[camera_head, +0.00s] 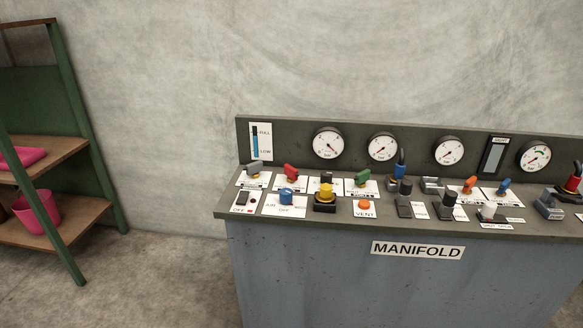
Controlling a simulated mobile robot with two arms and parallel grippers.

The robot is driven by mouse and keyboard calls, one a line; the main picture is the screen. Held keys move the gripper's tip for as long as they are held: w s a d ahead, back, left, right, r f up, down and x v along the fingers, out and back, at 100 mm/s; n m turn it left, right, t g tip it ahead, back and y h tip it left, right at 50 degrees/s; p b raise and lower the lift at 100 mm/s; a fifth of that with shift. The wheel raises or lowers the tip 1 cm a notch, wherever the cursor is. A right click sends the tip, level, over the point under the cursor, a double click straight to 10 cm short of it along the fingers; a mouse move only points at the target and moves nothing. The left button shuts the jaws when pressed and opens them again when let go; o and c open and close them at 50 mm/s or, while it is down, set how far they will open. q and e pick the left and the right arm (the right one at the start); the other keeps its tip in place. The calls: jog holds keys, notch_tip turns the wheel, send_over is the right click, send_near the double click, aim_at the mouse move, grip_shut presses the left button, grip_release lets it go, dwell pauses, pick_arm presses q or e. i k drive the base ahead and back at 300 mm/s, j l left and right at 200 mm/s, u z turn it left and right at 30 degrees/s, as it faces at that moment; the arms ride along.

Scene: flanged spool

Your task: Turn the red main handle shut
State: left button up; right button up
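Two red handles show on the manifold bench. A larger red handle (573,183) stands upright on a dark base at the far right, near the picture's edge. The label texts by both are too small to read, so I cannot tell which is the main handle. Neither of my grippers is in view.
The bench (418,284) carries a MANIFOLD sign (418,250), several gauges (328,143) and closely set controls, including a green handle (362,178), blue knob (286,196) and orange button (364,205). A green-framed shelf (68,150) stands left; floor between is clear.

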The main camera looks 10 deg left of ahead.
aim_at(290, 172)
jog(key=i+j, duration=0.15)
jog(key=j, duration=0.25)
jog(key=i+j, duration=0.1)
jog(key=j, duration=0.3)
jog(key=i+j, duration=0.15)
jog(key=j, duration=0.25)
jog(key=i+j+z, duration=0.1)
jog(key=j, duration=0.3)
